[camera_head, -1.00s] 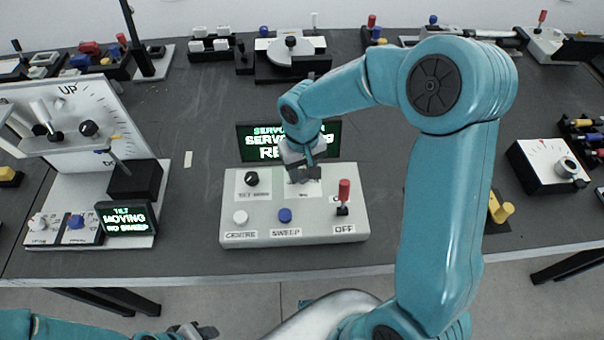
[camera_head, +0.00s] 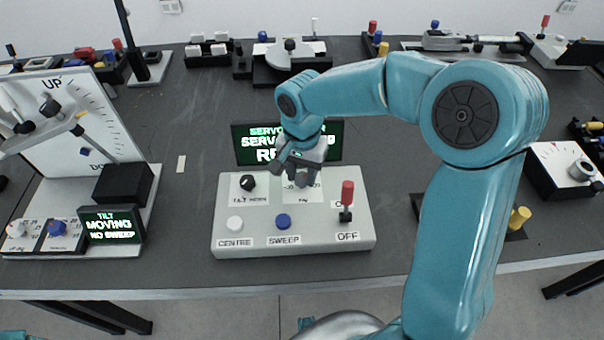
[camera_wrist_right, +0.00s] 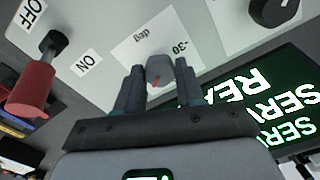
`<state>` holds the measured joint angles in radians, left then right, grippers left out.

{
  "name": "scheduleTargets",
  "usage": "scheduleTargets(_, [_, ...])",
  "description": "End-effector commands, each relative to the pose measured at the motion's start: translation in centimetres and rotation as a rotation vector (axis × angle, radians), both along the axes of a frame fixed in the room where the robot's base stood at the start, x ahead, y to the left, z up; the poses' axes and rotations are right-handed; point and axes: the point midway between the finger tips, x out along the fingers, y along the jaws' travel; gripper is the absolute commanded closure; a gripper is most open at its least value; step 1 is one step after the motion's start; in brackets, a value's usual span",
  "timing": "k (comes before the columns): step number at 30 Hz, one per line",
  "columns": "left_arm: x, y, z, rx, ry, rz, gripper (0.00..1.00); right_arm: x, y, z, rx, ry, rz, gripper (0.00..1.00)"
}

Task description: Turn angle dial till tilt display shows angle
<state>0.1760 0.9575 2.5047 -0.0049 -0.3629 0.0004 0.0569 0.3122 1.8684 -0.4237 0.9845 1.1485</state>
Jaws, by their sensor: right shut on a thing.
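The grey angle dial (camera_wrist_right: 158,70) stands on a white card marked "deg" and "-30". The tilt display (camera_head: 111,225) at the left reads "TILT MOVING NO SWEEP". My left gripper is out of view.
The console also has a black knob (camera_head: 248,182), a white centre button (camera_head: 235,223), a blue sweep button (camera_head: 283,221) and a red-handled switch (camera_head: 347,200) by "OFF". A green-lit screen (camera_head: 262,145) stands behind, partly covered by my arm. A white "UP" board (camera_head: 75,110) is at left.

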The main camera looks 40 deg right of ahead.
Motion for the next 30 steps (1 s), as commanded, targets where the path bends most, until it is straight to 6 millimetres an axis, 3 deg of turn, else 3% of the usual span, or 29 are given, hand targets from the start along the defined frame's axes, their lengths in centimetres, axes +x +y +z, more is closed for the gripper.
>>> scheduleTargets(20, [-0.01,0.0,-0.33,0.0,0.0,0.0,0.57,0.07,0.02,0.19,0.001,-0.004,-0.065,0.93])
scheduleTargets(21, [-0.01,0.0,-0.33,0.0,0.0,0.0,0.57,0.08,0.02,0.19,0.001,-0.004,-0.065,0.59])
scheduleTargets(23, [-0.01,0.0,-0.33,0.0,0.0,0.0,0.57,0.07,0.02,0.19,0.001,-0.004,-0.065,0.4])
scheduleTargets(30, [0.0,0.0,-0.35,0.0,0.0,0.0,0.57,0.04,0.01,0.09,0.0,-0.002,-0.064,0.37])
